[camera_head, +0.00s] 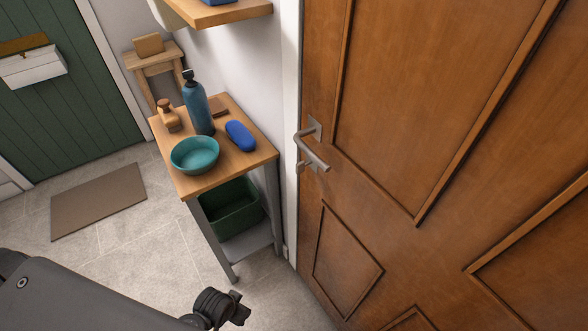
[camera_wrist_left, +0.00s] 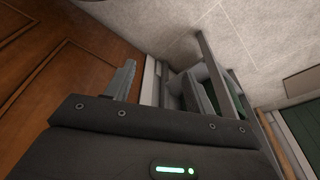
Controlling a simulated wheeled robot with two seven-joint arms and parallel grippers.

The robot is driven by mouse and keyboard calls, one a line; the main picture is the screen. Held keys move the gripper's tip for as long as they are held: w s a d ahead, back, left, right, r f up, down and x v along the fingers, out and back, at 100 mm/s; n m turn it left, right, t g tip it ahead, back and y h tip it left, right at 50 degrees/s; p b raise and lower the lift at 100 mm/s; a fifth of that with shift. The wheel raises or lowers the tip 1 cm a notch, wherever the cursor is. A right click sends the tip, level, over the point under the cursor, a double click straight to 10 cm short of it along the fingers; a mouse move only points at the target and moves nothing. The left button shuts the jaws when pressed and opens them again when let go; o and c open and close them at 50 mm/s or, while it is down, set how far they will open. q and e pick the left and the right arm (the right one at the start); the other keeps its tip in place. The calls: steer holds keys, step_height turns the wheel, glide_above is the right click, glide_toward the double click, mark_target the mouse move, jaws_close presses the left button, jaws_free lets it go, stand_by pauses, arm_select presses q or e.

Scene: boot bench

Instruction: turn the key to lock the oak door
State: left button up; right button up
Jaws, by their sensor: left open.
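The oak door (camera_head: 400,120) fills the right side of the head view and looks shut against its white frame. A grey metal lever handle (camera_head: 313,150) is on its left edge. A small metal lock fitting (camera_head: 303,168) sits just below; it is too small to tell the key's shape or angle. My left arm enters at the lower left, low and left of the handle. In the left wrist view my left gripper (camera_wrist_left: 160,86) is open and empty, its fingers apart, with the oak door (camera_wrist_left: 50,60) on the left. My right gripper is not in view.
A wooden-topped bench (camera_head: 235,160) stands left of the oak door, holding a teal bowl (camera_head: 195,154), a blue bottle (camera_head: 197,106) and a blue case (camera_head: 240,135). A green crate (camera_head: 235,208) is beneath it. A shelf (camera_head: 222,14) overhangs. The floor by the brown mat (camera_head: 98,200) is clear.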

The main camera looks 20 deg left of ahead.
arm_select(q)
step_height(320, 180, up, 9)
steer(key=w+t, duration=0.1)
steer(key=w, duration=0.1)
steer(key=m+t+h, duration=0.5)
steer(key=m+h, duration=1.1)
steer(key=m, duration=1.2)
glide_toward(296, 167)
steer(key=p+x, duration=0.1)
steer(key=x, duration=0.2)
steer(key=p+x, duration=0.1)
steer(key=x, duration=0.2)
steer(key=p+x, duration=0.1)
steer(key=x, duration=0.2)
steer(key=shift+w+d+f, duration=0.25)
steer(key=shift+w+f, duration=0.15)
steer(key=shift+w, duration=0.05)
steer(key=shift+w+d+f+p, duration=0.1)
steer(key=shift+w+d+p, duration=0.2)
steer(key=shift+d, duration=0.3)
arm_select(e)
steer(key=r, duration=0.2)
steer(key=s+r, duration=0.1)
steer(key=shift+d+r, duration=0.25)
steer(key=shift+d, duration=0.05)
